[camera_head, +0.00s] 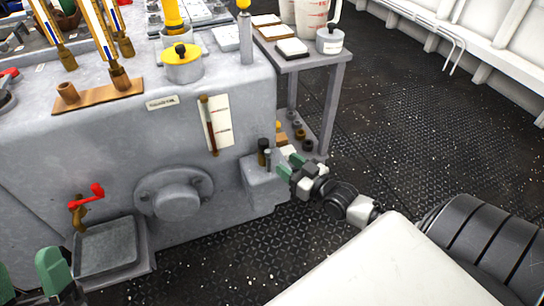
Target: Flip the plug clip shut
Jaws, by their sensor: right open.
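A small grey box (262,182) juts from the lower right of the big grey machine. A dark upright plug-like piece (263,146) and a thin grey post (268,158) stand on its top. These may be the plug and its clip, but they are too small to tell the clip's position. My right gripper (289,165) is open, with green fingertips just right of the post; I cannot tell whether it touches. My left gripper (30,278), also green-tipped, is at the bottom left corner, open and apparently empty, far from the box.
The grey machine (120,195) fills the left, with a round flange (174,195), a red-handled tap (86,198) and a tray (106,248) below it. A grey side table (312,62) with jugs and a pot stands behind my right gripper. Dark patterned floor (420,130) is open at right.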

